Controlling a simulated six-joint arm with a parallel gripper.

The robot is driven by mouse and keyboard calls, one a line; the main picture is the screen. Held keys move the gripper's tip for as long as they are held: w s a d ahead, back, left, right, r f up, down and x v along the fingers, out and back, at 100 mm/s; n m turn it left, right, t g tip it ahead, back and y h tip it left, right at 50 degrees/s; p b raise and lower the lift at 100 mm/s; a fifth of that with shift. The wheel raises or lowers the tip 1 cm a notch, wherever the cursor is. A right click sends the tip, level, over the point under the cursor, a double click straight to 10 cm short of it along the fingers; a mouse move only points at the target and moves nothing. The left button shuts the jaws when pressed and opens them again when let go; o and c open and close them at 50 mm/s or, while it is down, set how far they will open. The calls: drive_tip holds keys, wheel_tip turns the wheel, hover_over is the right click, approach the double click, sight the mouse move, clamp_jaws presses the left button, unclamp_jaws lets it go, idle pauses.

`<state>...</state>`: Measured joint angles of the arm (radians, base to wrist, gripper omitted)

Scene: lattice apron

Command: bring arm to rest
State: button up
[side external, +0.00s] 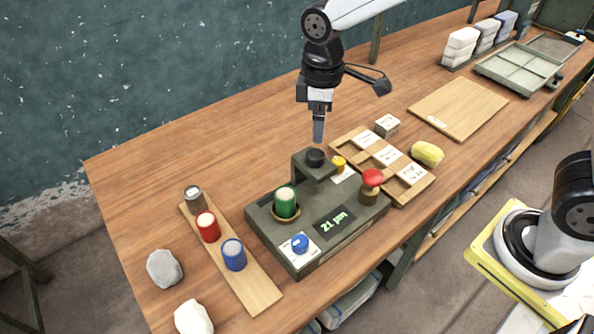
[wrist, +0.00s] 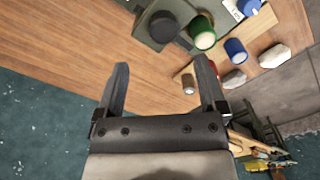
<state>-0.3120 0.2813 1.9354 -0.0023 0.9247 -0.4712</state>
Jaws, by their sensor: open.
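My gripper (side external: 318,132) points down above the wooden table (side external: 240,135), close to the black knob (side external: 315,158) on the raised back part of the green device (side external: 335,228). In the wrist view my gripper (wrist: 164,88) has its two fingers spread apart, with only bare table between them. It is empty. The device holds a green cylinder (side external: 286,200) in a round seat. It also bears a red mushroom button (side external: 373,178), a blue knob (side external: 300,243) and a small display.
A wooden strip (side external: 255,290) bears a grey, a red (side external: 208,226) and a blue cylinder (side external: 233,254). Two stones (side external: 164,268) lie left of it. A slotted wooden tray (side external: 412,192), a yellow roll (side external: 427,153) and a board (side external: 458,107) lie right. The table's back left is clear.

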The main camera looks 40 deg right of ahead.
drive_tip(key=shift+d, duration=0.15)
drive_tip(key=s+d+f+m+t, duration=0.2)
drive_tip(key=s+d+f+m, duration=0.4)
drive_tip(key=s+d+m, duration=0.3)
drive_tip(key=s+d, duration=0.1)
drive_tip(key=d, duration=0.2)
drive_tip(key=shift+s+f+t, duration=0.15)
drive_tip(key=shift+s+t, duration=0.15)
